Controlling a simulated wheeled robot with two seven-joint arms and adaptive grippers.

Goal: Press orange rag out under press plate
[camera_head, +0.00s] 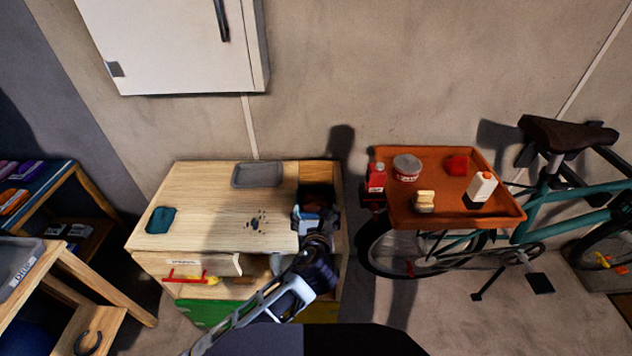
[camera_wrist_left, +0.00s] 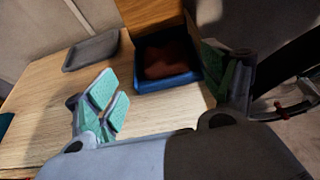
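A crumpled dark orange-brown rag (camera_wrist_left: 168,60) lies in a blue tray (camera_wrist_left: 166,84) in the left wrist view, in shadow beneath a wooden part (camera_wrist_left: 150,14). I cannot tell whether that part is the press plate. In the head view the wooden part (camera_head: 318,172) stands at the bench's back right corner, with a dark space under it. My left gripper (camera_wrist_left: 165,88) is open and empty, its green-padded fingers wide apart in front of the tray. In the head view my left gripper (camera_head: 314,222) covers most of the tray. My right gripper is in neither view.
The wooden bench (camera_head: 205,205) also holds a grey tray (camera_head: 257,175), a teal cloth (camera_head: 160,220) and dark specks (camera_head: 257,222). A white cabinet (camera_head: 170,45) hangs above.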

